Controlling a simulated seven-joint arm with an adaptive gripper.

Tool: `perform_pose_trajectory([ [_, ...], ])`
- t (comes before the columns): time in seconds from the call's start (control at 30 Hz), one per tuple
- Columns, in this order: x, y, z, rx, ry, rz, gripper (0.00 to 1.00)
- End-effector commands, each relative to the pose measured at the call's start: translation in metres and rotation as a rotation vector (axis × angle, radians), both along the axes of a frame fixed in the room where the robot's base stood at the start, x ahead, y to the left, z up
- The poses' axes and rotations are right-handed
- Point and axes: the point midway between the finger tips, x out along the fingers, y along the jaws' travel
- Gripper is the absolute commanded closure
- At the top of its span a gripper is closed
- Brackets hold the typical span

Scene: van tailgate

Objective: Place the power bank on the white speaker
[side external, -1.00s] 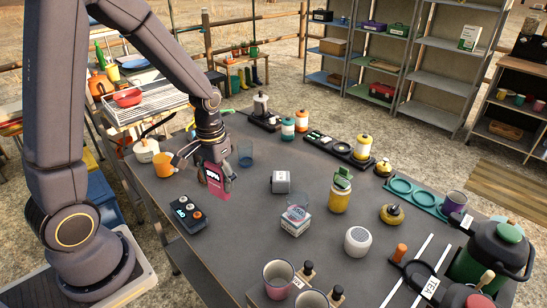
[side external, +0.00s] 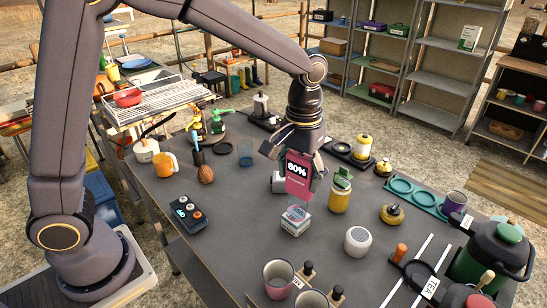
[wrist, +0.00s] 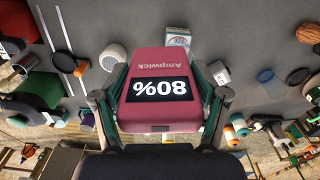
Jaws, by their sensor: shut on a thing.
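The power bank (side external: 299,176) is pink-red with a dark screen reading 80%. My gripper (side external: 297,150) is shut on it and holds it upright above the table, in front of a grey-white box. In the wrist view the power bank (wrist: 160,92) fills the middle, with a gripper finger on each side. The white speaker (side external: 358,242) is a small rounded unit with a grey top. It stands on the table to the right of and nearer the camera than the power bank. It also shows in the wrist view (wrist: 113,56), apart from the power bank.
A small white box (side external: 295,221) with a clear glass on it stands left of the speaker. A yellow jar (side external: 340,195) with a green top stands behind the speaker. A yellow-black round item (side external: 391,214) is to its right. Mugs (side external: 279,277) stand at the front.

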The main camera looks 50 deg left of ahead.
Motion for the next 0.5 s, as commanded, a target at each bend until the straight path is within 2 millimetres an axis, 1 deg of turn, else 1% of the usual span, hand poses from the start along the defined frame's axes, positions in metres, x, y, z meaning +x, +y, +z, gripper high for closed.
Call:
perform_pose_trajectory([
  [0.03, 0.000, -0.019, 0.000, -0.001, -0.003, -0.046, 0.73],
  [0.1, -0.003, -0.039, -0.001, -0.003, -0.006, -0.093, 0.73],
  [0.2, -0.010, -0.055, -0.005, 0.000, 0.001, -0.134, 0.73],
  [0.27, -0.010, -0.060, -0.007, 0.001, 0.003, -0.147, 0.73],
  [0.37, 0.002, -0.068, -0.014, 0.001, 0.005, -0.154, 0.73],
  [0.5, 0.036, -0.080, -0.031, 0.001, 0.004, -0.154, 0.73],
])
